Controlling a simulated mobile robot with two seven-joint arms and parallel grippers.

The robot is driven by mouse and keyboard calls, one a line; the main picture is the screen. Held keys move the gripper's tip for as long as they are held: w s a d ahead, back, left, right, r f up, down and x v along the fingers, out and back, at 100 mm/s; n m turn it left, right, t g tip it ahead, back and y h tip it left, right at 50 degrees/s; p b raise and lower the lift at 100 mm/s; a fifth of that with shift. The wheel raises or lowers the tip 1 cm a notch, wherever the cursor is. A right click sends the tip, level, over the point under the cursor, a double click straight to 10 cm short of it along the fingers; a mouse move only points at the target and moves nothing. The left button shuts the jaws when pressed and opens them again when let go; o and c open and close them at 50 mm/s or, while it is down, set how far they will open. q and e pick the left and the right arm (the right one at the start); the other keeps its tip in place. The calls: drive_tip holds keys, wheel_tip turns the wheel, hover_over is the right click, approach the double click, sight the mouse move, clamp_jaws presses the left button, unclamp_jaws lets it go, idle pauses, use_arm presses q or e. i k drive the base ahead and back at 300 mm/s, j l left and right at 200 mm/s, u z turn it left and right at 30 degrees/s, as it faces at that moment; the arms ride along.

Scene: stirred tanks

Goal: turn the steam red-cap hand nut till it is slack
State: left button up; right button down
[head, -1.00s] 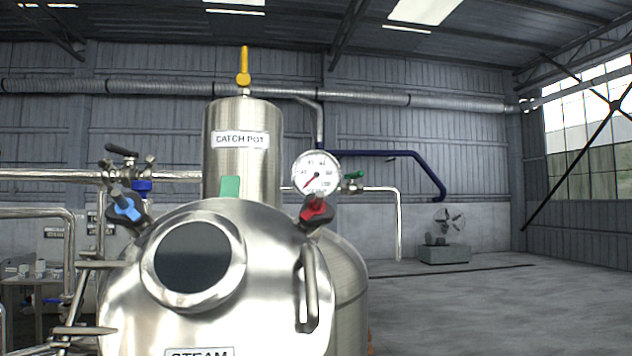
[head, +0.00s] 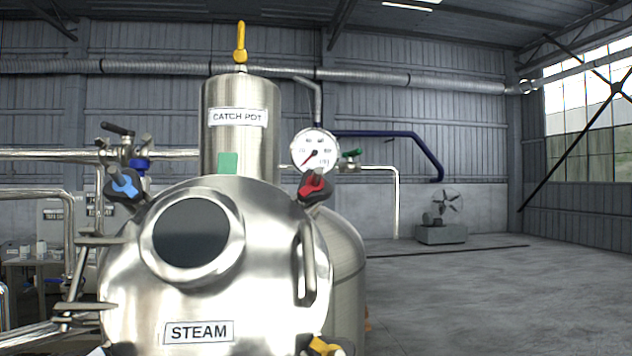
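The red-cap hand nut (head: 312,186) sits at the upper right edge of the steam tank's lid, just below a round pressure gauge (head: 315,151). Its black body surrounds a red cap. The steam tank (head: 270,306) carries a STEAM label (head: 198,332) on its front. A blue-cap hand nut (head: 124,184) is at the lid's upper left, and a yellow-cap one (head: 324,346) shows at the bottom edge, partly cut off. Neither gripper is in view, and nothing touches the red-cap nut.
A curved handle (head: 309,262) stands out from the lid's right side. The catch pot (head: 240,140) with a yellow lever (head: 240,42) rises behind. A green-handled valve (head: 350,155) is right of the gauge. Pipes and brackets crowd the left; the floor at right is open.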

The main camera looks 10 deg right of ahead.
sight(307, 194)
drive_tip(key=k+j+z, duration=0.2)
drive_tip(key=j, duration=0.2)
drive_tip(key=k+j+z, duration=0.1)
drive_tip(key=j+z, duration=0.15)
drive_tip(key=j, duration=0.2)
drive_tip(key=k+j+z, duration=0.2)
drive_tip(key=k+j, duration=0.05)
drive_tip(key=j, duration=0.1)
